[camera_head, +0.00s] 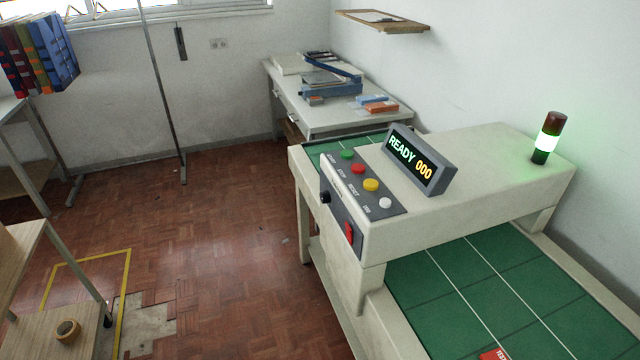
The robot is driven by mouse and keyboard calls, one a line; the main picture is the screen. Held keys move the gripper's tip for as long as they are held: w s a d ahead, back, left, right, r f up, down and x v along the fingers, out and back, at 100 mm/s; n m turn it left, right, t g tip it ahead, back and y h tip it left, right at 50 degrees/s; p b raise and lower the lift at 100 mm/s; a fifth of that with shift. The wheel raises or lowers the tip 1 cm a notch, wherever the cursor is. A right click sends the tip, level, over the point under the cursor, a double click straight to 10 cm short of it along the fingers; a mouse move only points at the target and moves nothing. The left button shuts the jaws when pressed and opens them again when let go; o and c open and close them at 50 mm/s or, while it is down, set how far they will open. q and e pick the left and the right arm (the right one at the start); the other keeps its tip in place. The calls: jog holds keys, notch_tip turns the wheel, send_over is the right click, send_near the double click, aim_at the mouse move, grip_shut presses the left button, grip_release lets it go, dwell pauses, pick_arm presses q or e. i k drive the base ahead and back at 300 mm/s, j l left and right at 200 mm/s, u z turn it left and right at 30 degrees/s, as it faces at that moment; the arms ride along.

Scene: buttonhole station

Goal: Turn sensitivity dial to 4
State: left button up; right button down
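A small black dial (325,197) sits on the dark front panel of the cream machine (470,165), at the left end of its front face. The dial's markings and pointer are too small to read. A red switch (349,233) is on the same panel, to the right of and below the dial. The top panel has green, red, yellow and white buttons (371,185). The display (420,160) reads "READY 000". Neither of my grippers is in view.
The machine bridges a green gridded bed (500,290). A bench (340,115) with a blue device stands behind. The brown parquet floor (220,260) before the machine is mostly clear.

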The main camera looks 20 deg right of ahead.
aim_at(325, 196)
jog(key=i+j+z, duration=0.25)
jog(key=i+j, duration=0.15)
jog(key=i+j+z, duration=0.25)
jog(key=j, duration=0.35)
jog(key=i, duration=0.05)
